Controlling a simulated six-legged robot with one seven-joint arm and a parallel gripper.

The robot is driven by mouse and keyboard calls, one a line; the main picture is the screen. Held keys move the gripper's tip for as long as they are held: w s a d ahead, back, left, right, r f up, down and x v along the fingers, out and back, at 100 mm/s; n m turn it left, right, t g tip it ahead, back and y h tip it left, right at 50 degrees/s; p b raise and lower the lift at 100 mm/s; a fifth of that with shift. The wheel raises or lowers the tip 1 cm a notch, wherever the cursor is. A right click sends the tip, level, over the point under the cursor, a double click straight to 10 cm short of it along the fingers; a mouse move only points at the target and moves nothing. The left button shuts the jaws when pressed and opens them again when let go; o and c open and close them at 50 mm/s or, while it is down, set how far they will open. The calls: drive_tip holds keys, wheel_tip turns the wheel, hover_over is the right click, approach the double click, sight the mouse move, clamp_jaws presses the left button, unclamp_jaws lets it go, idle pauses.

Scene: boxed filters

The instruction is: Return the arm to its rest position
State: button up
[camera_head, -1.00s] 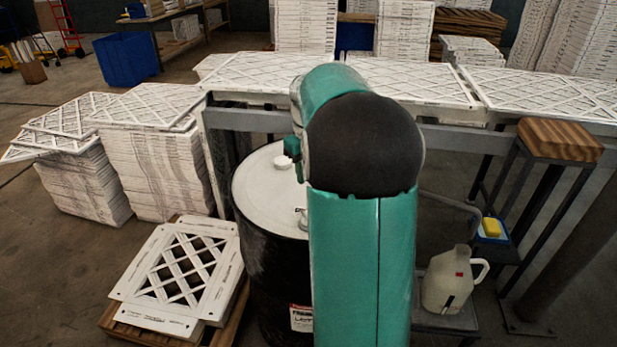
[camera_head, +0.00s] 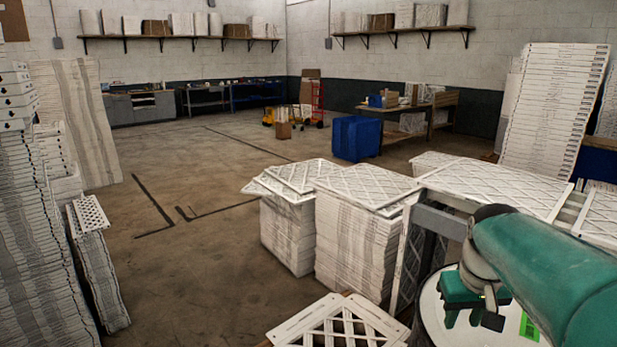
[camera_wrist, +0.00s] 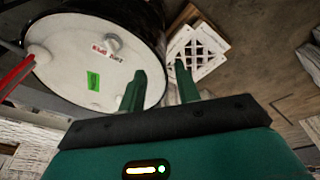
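My teal arm (camera_head: 545,270) reaches in from the lower right of the head view, its end over the white-topped drum (camera_head: 430,305). My gripper (camera_head: 475,318) points down there, partly hidden by my arm. In the wrist view my gripper (camera_wrist: 160,72) has its two teal fingers apart with nothing between them. The drum's lid (camera_wrist: 75,55) lies beyond and left of the fingers, with a green patch (camera_wrist: 93,81) and red lettering on it. How far the fingertips are from the drum I cannot tell.
Lattice filters (camera_head: 335,325) lie low beside the drum. Filter stacks (camera_head: 360,245) and a filter-topped bench (camera_head: 490,185) stand close by. Tall stacks (camera_head: 40,230) line the left. A blue bin (camera_head: 355,138) stands farther back. The floor (camera_head: 200,240) at left centre is open.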

drive_tip(key=s+a+f+t, duration=0.2)
drive_tip(key=s+a+t, duration=0.1)
drive_tip(key=s+a, duration=0.9)
drive_tip(key=shift+s+a+n+y, duration=0.15)
drive_tip(key=shift+a+n+y, duration=0.25)
drive_tip(key=shift+a, duration=0.7)
